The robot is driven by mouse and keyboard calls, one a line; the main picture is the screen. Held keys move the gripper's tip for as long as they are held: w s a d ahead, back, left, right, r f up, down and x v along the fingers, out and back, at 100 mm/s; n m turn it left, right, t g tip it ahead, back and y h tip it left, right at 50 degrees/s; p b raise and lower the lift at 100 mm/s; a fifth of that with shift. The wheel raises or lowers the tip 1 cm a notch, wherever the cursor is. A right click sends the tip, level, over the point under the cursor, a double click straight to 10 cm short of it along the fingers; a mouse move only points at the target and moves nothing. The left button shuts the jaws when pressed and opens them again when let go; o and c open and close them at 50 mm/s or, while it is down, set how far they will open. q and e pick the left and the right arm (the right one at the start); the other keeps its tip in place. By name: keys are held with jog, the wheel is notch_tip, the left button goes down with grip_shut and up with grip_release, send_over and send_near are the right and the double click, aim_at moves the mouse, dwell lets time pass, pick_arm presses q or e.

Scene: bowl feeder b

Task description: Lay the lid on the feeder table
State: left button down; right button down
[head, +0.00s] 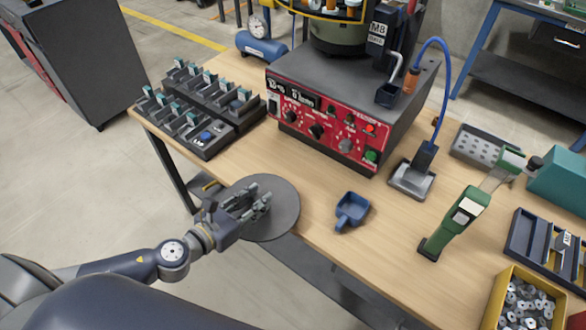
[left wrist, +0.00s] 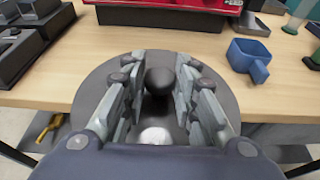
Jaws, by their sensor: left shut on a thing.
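The lid is a dark grey round disc (head: 284,216) with a black knob on top. It lies at the near left edge of the wooden feeder table (head: 310,190), with part of it past the edge. In the left wrist view the lid (left wrist: 95,92) fills the middle and its knob (left wrist: 159,82) stands between my fingers. My left gripper (head: 253,203) is shut on the knob; its fingers (left wrist: 158,95) flank it on both sides. I cannot tell whether the lid touches the table or hovers just above it. My right gripper is not in view.
The red-fronted feeder control box (head: 325,125) stands behind. A blue scoop (head: 352,210) lies right of the lid, and black switch racks (head: 200,115) lie to the left. A green handheld tool (head: 455,222) and a yellow bin of metal parts (head: 500,290) are at the right. Bare wood lies between lid and box.

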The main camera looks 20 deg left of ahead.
pick_arm(q)
jog(key=w+d+p, duration=0.1)
jog(key=w, duration=0.3)
jog(key=w+d+p, duration=0.1)
jog(key=w+d, duration=0.1)
jog(key=w, duration=0.1)
jog(key=w+d+p, duration=0.1)
jog(key=w, duration=0.3)
jog(key=shift+w+d+r, duration=0.1)
jog(key=shift+w+d, duration=0.05)
jog(key=shift+w, duration=0.15)
jog(key=shift+w+d+r+p, duration=0.1)
jog(key=shift+w+d+p, duration=0.05)
jog(key=shift+w+p, duration=0.25)
notch_tip(320, 180, down, 4)
jog(key=shift+r+b, duration=0.1)
jog(key=shift+b, duration=0.65)
jog(key=shift+s, duration=0.1)
jog(key=c, duration=1.7)
grip_release()
jog(key=shift+f, duration=0.2)
jog(key=o, duration=0.4)
jog(key=shift+r, duration=0.1)
